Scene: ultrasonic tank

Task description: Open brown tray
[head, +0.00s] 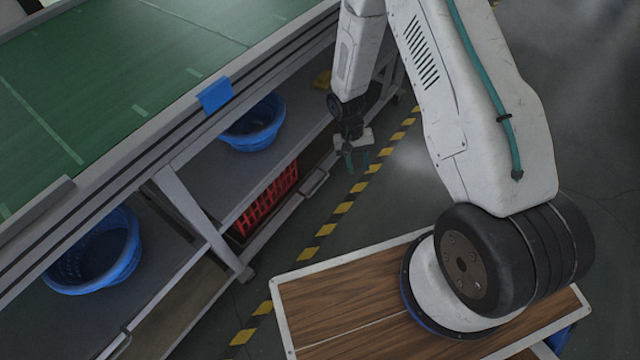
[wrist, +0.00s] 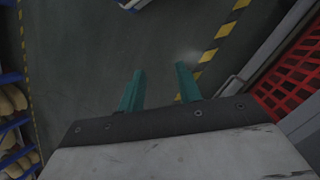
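A brown tray (head: 312,160) sits low under the green-topped bench, with a grey bar handle (head: 316,183) on its front. The red crate stands in or just behind this tray and hides part of it. The handle also shows in the wrist view (wrist: 232,86), right of the fingers. A second brownish tray (head: 185,305) with a handle is at the lower left. My gripper (head: 357,162) hangs over the floor beside the first tray's handle, apart from it. In the wrist view its two teal fingers (wrist: 159,84) are spread with nothing between them.
The red crate (head: 267,199) is on the bench's low level. Blue baskets (head: 252,135) stand on the shelf above and at left. A bench leg (head: 205,225) separates the two trays.

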